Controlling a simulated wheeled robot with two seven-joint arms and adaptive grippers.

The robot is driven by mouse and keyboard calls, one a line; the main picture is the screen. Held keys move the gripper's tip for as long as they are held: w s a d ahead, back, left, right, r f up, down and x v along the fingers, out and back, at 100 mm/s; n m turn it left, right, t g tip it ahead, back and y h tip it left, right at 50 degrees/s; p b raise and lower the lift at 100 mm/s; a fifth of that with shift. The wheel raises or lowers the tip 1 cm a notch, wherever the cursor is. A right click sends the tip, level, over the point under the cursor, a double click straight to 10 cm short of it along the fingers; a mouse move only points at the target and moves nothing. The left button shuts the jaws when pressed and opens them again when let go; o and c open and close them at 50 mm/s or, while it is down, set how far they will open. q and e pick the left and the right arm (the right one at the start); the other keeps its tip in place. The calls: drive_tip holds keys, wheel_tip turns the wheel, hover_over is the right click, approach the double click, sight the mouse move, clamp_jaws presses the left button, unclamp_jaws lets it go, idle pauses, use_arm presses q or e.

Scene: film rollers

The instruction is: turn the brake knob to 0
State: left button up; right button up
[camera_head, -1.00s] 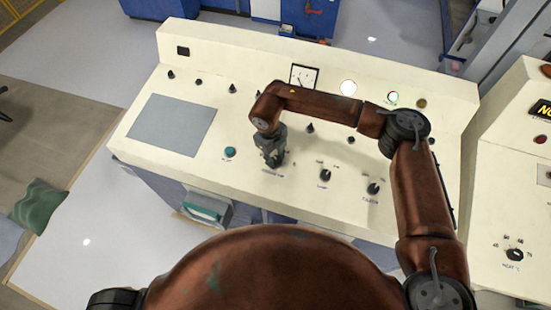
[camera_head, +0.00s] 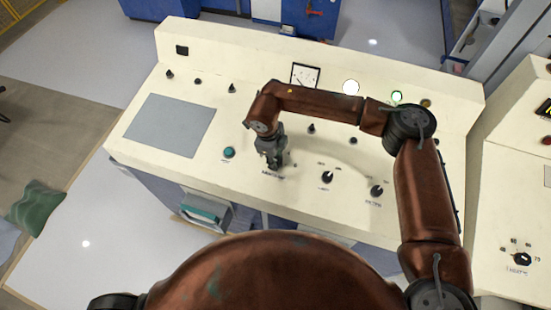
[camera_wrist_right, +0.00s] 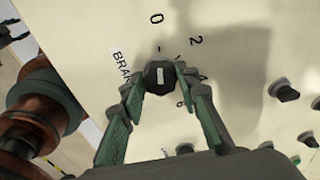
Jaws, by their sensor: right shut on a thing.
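The brake knob (camera_wrist_right: 153,82) is black with a white mark on top, on the cream console. In the right wrist view the printed 0 lies above it, with 2 to the upper right and 4 to the right. The white mark runs roughly up and down, in line with the 0. A partly hidden "BRAK" label (camera_wrist_right: 122,68) is at its left. My right gripper (camera_wrist_right: 161,79) is shut on the knob, one finger on each side. In the head view my right gripper (camera_head: 273,160) points down at the panel and hides the knob. My left gripper is out of view.
The console (camera_head: 135,145) carries a teal button (camera_head: 229,152) left of my gripper and two black knobs, one (camera_head: 327,177) nearer and one (camera_head: 376,191) farther right. A gauge (camera_head: 305,75) stands behind. A second console (camera_head: 505,200) is at the right.

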drive_tip(key=o, duration=1.2)
drive_tip(key=shift+c, duration=0.2)
drive_tip(key=shift+r, duration=0.15)
wheel_tip(320, 180, up, 12)
drive_tip(key=a, duration=0.1)
drive_tip(key=shift+s+a+f, duration=0.2)
drive_tip(key=shift+s+a, duration=0.05)
drive_tip(key=shift+s, duration=0.1)
